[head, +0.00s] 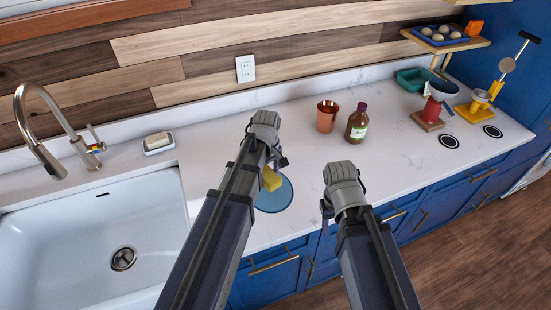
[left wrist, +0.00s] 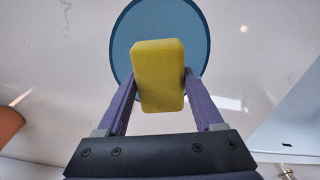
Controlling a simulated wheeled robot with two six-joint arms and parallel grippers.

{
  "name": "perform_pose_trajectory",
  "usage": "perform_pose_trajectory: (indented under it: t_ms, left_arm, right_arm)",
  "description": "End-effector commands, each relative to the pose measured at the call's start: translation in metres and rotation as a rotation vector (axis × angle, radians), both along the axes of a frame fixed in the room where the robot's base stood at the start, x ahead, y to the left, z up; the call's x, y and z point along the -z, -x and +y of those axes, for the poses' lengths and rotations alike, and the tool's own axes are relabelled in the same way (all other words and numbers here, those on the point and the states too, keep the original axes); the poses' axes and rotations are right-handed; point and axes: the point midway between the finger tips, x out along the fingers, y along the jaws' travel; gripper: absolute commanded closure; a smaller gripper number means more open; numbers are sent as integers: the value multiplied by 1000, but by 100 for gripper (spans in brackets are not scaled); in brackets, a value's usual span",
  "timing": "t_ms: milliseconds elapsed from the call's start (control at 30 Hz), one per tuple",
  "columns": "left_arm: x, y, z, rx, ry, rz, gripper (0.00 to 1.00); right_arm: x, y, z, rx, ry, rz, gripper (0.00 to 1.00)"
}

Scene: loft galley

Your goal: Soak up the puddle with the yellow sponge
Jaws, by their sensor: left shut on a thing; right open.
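The yellow sponge (head: 271,179) is held between the fingers of my left gripper (left wrist: 158,82), which is shut on it; it fills the middle of the left wrist view (left wrist: 158,75). Below it is a flat round blue disc (head: 284,197) with a darker rim, which also shows in the left wrist view (left wrist: 122,42). It looks like a plate or mat; I cannot tell whether the sponge touches it. I can make out no clear puddle. My right gripper (head: 326,212) is open and empty above the counter's front edge, its fingers mostly hidden by its wrist.
A copper cup (head: 327,116) and a brown bottle (head: 357,124) stand behind on the white counter (head: 225,160). The sink (head: 60,245) is at left, with a soap dish (head: 159,143) behind it. A teal tray (head: 412,80) and kitchen tools stand at far right.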

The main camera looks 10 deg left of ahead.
Motion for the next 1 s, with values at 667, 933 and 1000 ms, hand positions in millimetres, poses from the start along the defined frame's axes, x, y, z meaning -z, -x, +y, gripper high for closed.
perform_pose_trajectory:
  t_ms: [667, 933, 1000]
  left_arm:
    - [-51, 0, -1, 316, 0, 1, 76]
    - [-31, 1, -1, 314, 0, 1, 76]
    - [-23, 1, -1, 314, 0, 1, 76]
  right_arm:
    - [-51, 0, 0, 2, -1, 0, 50]
    - [-31, 0, 0, 0, 0, 0, 50]
    - [-23, 0, 0, -1, 0, 0, 50]
